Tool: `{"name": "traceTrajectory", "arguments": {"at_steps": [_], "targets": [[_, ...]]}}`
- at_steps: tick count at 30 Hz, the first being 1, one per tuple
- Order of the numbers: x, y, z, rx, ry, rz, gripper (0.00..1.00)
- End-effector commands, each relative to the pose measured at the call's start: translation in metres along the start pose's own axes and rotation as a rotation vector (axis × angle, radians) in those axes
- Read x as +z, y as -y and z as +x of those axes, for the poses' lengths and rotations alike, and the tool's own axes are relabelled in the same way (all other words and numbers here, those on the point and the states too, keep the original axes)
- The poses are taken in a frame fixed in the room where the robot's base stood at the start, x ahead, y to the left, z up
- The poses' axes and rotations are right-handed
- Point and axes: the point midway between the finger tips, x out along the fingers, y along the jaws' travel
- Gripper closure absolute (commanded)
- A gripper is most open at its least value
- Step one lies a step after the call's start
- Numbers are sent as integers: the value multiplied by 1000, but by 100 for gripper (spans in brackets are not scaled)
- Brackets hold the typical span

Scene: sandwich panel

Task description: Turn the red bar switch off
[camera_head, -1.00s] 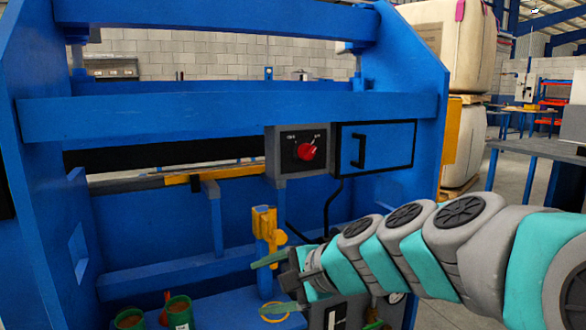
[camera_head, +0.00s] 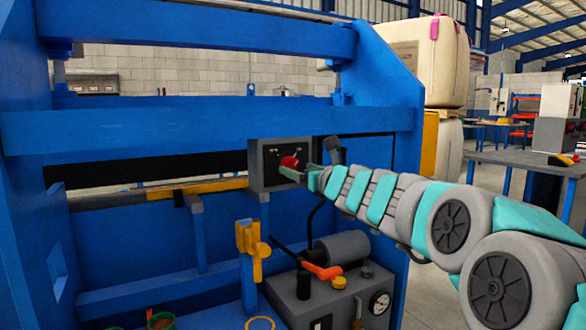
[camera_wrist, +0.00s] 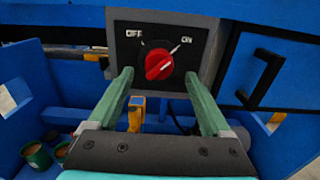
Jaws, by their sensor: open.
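The red bar switch (camera_head: 289,162) is a round red knob on a dark plate in a grey box (camera_head: 259,180) on the blue machine. In the wrist view the red switch (camera_wrist: 158,66) sits below the labels OFF at left and ON at right. Its white mark points up and right toward ON. My gripper (camera_head: 300,170) is open in front of the box. In the wrist view its green fingers stand left and right of the switch, apart from it in the picture; the depth gap is unclear. My gripper partly covers the box in the head view.
A blue door with a black handle (camera_wrist: 262,78) is right of the box. Below are a yellow clamp (camera_head: 252,248), an orange lever (camera_head: 321,271) and a grey pump unit with a gauge (camera_head: 380,302). Green cups (camera_wrist: 37,155) stand at lower left.

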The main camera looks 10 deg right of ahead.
Motion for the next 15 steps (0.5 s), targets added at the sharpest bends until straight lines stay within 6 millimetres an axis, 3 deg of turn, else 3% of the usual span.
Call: {"name": "traceTrajectory", "arguments": {"at_steps": [7,15], "targets": [[-1,0,26,0,-3,-2,17],[-1,-1,32,2,-1,-2,17]]}}
